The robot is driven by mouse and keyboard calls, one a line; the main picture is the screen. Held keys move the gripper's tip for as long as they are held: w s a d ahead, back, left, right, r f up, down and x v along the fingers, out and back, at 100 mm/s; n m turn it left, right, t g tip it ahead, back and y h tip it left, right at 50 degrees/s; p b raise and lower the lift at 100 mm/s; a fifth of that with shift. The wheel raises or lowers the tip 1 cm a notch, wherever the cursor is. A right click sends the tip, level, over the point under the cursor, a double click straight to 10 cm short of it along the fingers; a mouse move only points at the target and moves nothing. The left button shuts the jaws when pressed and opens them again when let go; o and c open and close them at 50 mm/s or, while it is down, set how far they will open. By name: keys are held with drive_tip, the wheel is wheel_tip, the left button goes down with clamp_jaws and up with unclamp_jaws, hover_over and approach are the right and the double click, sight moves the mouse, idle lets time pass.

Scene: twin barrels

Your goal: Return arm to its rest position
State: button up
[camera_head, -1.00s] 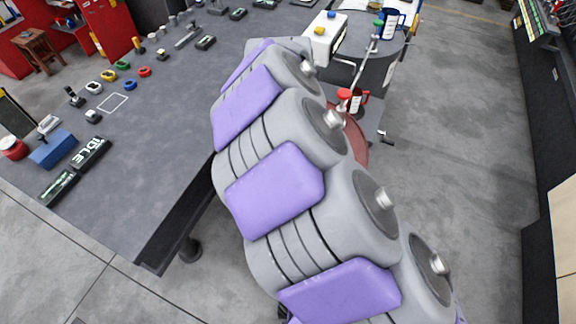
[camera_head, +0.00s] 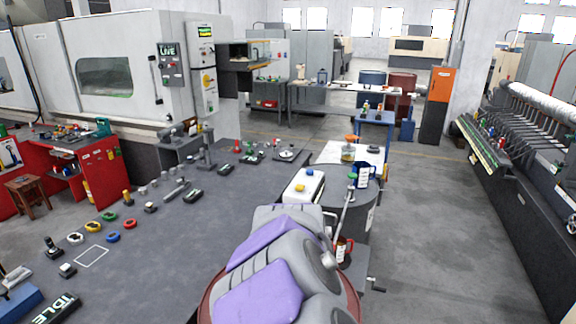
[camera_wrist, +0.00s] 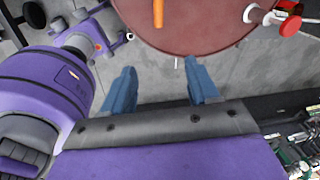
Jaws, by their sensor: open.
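My gripper (camera_wrist: 161,84) shows in the wrist view as two blue fingers, spread apart with nothing between them. Beyond the fingertips is the round dark red top of a barrel (camera_wrist: 200,32). A thin orange stick-like thing (camera_wrist: 158,12) shows over it. My purple and grey arm fills the lower middle of the head view. It partly covers the dark red barrel (camera_head: 352,296), and the gripper cannot be made out there. A grey barrel (camera_head: 364,212) stands beyond, with a blue mug (camera_head: 365,175) on or near its top.
A grey workbench (camera_head: 150,245) with several small parts lies left of the arm. A white box (camera_head: 303,187) with coloured knobs stands ahead. A red-handled thing (camera_wrist: 287,22) is at the barrel's right edge. The floor (camera_head: 440,230) to the right is clear.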

drive_tip(key=s+d+r+n+g+b, duration=0.1)
drive_tip(key=s+d+n, duration=0.35)
drive_tip(key=s, duration=0.25)
drive_tip(key=s+d+r+n+g, duration=0.1)
drive_tip(key=s+d+n, duration=0.2)
drive_tip(key=s+d, duration=0.3)
drive_tip(key=s+d+f+n+g+y+b, duration=0.1)
drive_tip(key=s+f+n, duration=0.2)
drive_tip(key=s+n, duration=0.9)
drive_tip(key=s, duration=0.4)
drive_tip(key=shift+s+g, duration=0.15)
drive_tip(key=shift+g, duration=0.15)
